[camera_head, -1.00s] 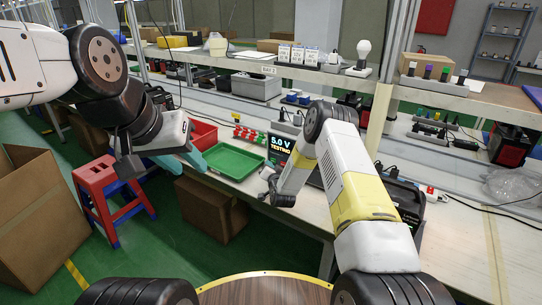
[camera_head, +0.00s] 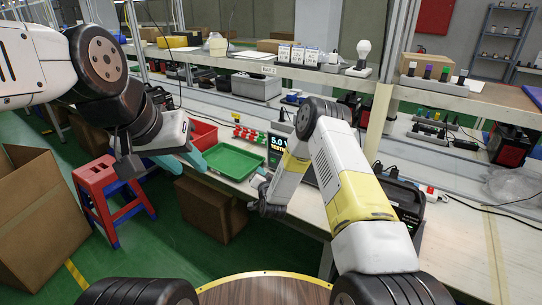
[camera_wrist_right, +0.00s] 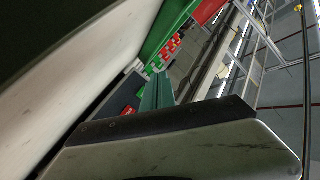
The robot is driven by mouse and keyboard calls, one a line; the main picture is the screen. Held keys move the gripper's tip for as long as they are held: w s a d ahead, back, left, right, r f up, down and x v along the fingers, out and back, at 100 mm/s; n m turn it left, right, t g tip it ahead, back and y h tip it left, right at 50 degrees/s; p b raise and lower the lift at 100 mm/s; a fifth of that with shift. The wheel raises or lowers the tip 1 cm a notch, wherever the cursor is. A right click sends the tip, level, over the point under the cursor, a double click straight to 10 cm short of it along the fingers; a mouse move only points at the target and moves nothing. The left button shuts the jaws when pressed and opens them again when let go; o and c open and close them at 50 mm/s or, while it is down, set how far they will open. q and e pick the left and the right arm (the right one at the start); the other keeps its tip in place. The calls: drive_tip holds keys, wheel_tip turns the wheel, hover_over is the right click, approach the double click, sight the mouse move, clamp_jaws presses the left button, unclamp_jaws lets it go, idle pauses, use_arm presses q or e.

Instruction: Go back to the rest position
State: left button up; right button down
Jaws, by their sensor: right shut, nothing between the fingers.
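My left gripper (camera_head: 190,166) hangs at the left in the head view, beside the front edge of the workbench near the red and green trays. Its teal fingers stand apart with nothing seen between them. My right arm reaches over the bench in the middle of the head view, bent at the elbow. Its hand is low by the bench's front edge, right of the green tray, and its fingers are mostly hidden there. In the right wrist view the teal fingers of my right gripper (camera_wrist_right: 157,92) are together and empty.
The green tray (camera_head: 233,174) and red tray (camera_head: 203,134) sit on the workbench (camera_head: 310,205). A display (camera_head: 278,145) stands behind my right arm. A red stool (camera_head: 98,180) and cardboard boxes (camera_head: 212,207) are on the floor. Shelves run above the bench.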

drive_tip(key=shift+r, duration=0.1)
drive_tip(key=s+d+r+n+g, duration=0.1)
drive_tip(key=d+r+n+g, duration=0.1)
drive_tip(key=r, duration=0.8)
drive_tip(key=s+d+r+n+g, duration=0.1)
drive_tip(key=d+r, duration=0.1)
drive_tip(key=r, duration=0.8)
drive_tip(key=s+d+r+n+g, duration=0.15)
drive_tip(key=s+d+r, duration=0.25)
drive_tip(key=s+r, duration=0.4)
drive_tip(key=s+d+r+g, duration=0.1)
drive_tip(key=s+d+r, duration=0.1)
drive_tip(key=s, duration=0.9)
drive_tip(key=s+d+r+n+g, duration=0.1)
drive_tip(key=s+d+r+g, duration=0.1)
drive_tip(key=s, duration=0.9)
drive_tip(key=s+d+r+g, duration=0.2)
drive_tip(key=s+d, duration=0.1)
drive_tip(key=s, duration=0.9)
drive_tip(key=shift+n, duration=0.35)
drive_tip(key=shift+s+d+r+g, duration=0.1)
drive_tip(key=shift+g, duration=0.15)
